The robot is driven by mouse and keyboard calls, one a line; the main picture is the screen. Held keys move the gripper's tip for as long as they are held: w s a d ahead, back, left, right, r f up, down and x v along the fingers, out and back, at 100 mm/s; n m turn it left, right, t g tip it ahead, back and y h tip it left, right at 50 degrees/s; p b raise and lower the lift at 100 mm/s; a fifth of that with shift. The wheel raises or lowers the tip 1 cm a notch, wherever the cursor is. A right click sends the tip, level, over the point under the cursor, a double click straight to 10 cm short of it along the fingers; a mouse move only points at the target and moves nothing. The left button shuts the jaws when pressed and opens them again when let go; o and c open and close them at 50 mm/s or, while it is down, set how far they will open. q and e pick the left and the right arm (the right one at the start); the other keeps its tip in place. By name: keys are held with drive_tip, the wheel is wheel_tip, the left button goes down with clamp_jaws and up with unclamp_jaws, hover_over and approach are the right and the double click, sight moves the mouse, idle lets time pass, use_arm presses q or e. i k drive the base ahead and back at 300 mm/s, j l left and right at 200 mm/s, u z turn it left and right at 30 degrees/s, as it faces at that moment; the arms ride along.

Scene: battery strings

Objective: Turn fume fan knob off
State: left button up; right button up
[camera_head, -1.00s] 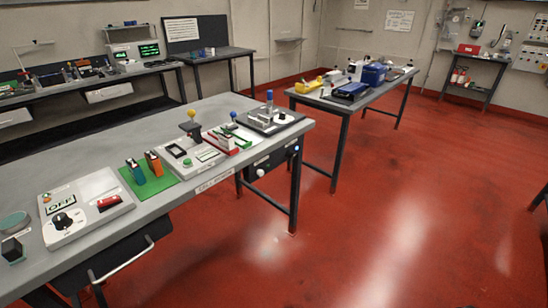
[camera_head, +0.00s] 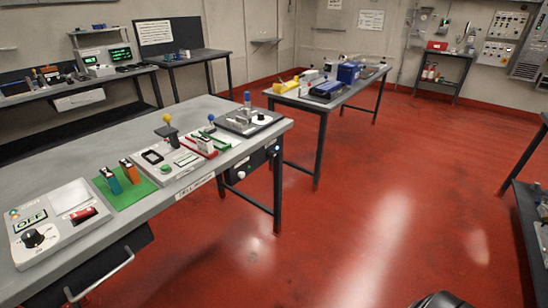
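No label naming a fume fan can be read, so I cannot tell which knob is the fume fan knob. A white panel (camera_head: 70,195) at the near left of the workbench has an OFF display, a red switch (camera_head: 84,215) and a black rotary knob (camera_head: 33,238). Another black knob (camera_head: 261,117) sits on a dark plate at the bench's far end. A small white knob (camera_head: 241,175) is under the bench edge. Grey control panels (camera_head: 503,36) with small round controls hang on the far right wall. Neither gripper is in view.
The grey workbench (camera_head: 60,160) fills the left side. A second table (camera_head: 300,101) stands behind it, and a dark shelf stand (camera_head: 441,72) is by the far wall. A dark bench (camera_head: 530,235) edges the right. The red floor (camera_head: 390,190) between them is open.

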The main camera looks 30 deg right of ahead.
sight(269, 154)
drive_tip(key=i+l, duration=0.1)
drive_tip(key=l, duration=0.45)
drive_tip(key=i+l, duration=0.1)
drive_tip(key=l, duration=0.45)
drive_tip(key=i+l, duration=0.1)
drive_tip(key=l, duration=0.45)
drive_tip(key=i+l, duration=0.1)
drive_tip(key=l, duration=0.45)
